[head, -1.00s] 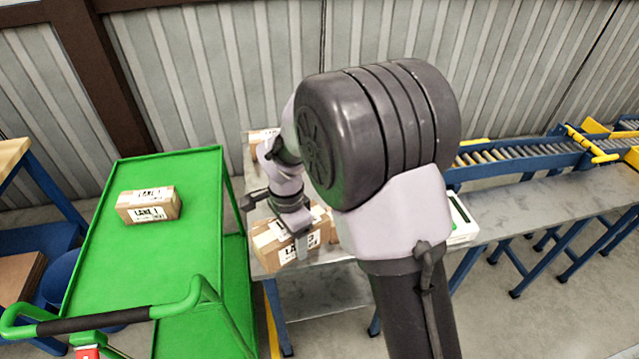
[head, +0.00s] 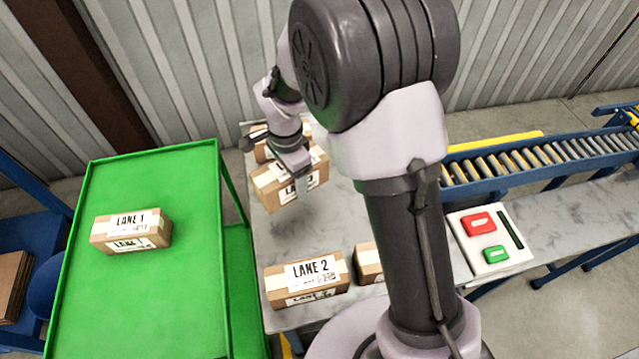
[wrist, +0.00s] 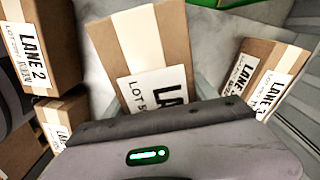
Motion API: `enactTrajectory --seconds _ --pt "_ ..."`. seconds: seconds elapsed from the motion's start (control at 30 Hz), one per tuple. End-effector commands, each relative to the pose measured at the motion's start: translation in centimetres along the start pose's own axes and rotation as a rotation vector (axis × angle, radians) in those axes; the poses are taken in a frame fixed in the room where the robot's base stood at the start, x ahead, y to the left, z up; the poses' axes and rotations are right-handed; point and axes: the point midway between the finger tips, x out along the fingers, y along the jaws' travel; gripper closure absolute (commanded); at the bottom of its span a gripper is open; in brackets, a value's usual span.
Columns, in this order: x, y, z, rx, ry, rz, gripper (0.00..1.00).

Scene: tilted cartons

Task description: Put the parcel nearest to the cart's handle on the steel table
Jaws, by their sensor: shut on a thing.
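My gripper (head: 296,172) is shut on a brown parcel (head: 270,187) with a white label, partly covered by the fingers. A 3 shows on that label. The held parcel hangs above the back part of the steel table (head: 290,228), with a shadow below it. It fills the middle of the wrist view (wrist: 150,40), its label cut off by the gripper body. A LANE 1 parcel (head: 130,232) lies on the green cart (head: 150,175). The cart's handle is out of view now.
A LANE 2 parcel (head: 305,280) and a partly hidden parcel (head: 368,263) stand at the table's front. Another parcel (head: 258,150) is behind the held one; a LANE 3 parcel (wrist: 265,75) shows in the wrist view. A button box (head: 490,238) and roller conveyor (head: 540,160) are right.

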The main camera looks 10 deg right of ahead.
Motion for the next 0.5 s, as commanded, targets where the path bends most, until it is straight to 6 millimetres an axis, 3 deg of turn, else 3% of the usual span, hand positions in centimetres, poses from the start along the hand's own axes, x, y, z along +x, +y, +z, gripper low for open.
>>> enactTrajectory --seconds 0.1,0.33,0.5 --pt "3.3 0.1 0.0 -0.001 -0.001 0.002 0.94" --pt "8.1 0.1 0.0 0.0 0.0 0.002 0.94" --pt "8.6 0.0 0.0 0.0 0.0 -0.001 0.94"
